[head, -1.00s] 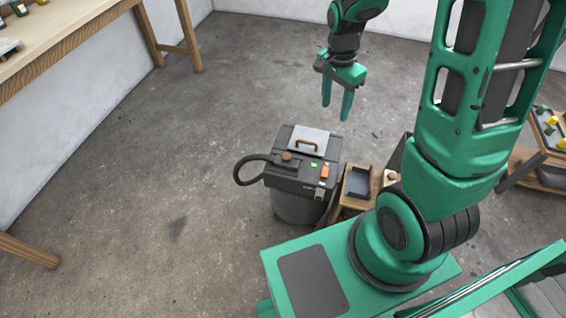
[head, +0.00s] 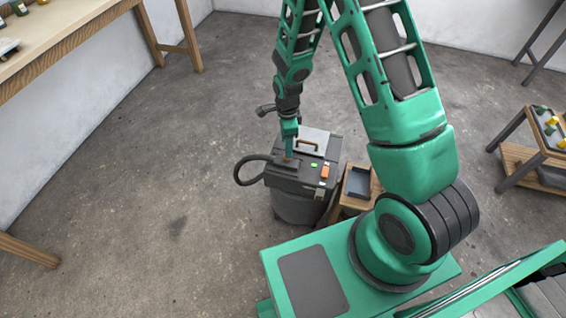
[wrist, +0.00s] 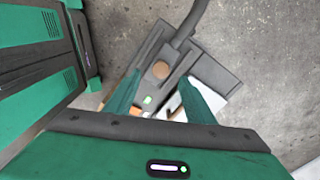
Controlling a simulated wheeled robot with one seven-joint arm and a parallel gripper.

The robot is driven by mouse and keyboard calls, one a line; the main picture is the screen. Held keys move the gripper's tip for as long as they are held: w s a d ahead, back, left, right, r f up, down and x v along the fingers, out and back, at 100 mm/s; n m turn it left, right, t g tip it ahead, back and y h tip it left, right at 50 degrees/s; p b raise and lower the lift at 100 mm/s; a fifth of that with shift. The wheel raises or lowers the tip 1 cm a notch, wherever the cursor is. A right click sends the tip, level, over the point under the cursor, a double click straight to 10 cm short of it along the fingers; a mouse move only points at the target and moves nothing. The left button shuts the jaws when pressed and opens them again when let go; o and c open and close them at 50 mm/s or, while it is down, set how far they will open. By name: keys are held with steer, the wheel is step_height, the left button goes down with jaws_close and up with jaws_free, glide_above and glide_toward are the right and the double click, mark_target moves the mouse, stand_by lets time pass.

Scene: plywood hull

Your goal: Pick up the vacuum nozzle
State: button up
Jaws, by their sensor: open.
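The vacuum (head: 300,205) is a dark canister on the floor, with a black hose (head: 240,172) curving out on its left. The hose runs to a dark, flat piece on the lid that looks like the nozzle (head: 273,171); in the wrist view this nozzle (wrist: 178,78) has a brown round knob (wrist: 160,70) beside or on it. My gripper (head: 289,155) is open, pointing down over the left part of the lid. In the wrist view my gripper (wrist: 160,86) has its fingers on either side of the dark piece. Whether they touch it I cannot tell.
A small wooden stand with a dark tray (head: 358,183) is close on the right. A workbench (head: 70,42) runs along the left wall. Floor left of the vacuum is clear.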

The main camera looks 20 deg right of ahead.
mark_target(283, 160)
steer(key=shift+w+f, duration=0.2)
steer(key=shift+f, duration=2.9)
jaws_close()
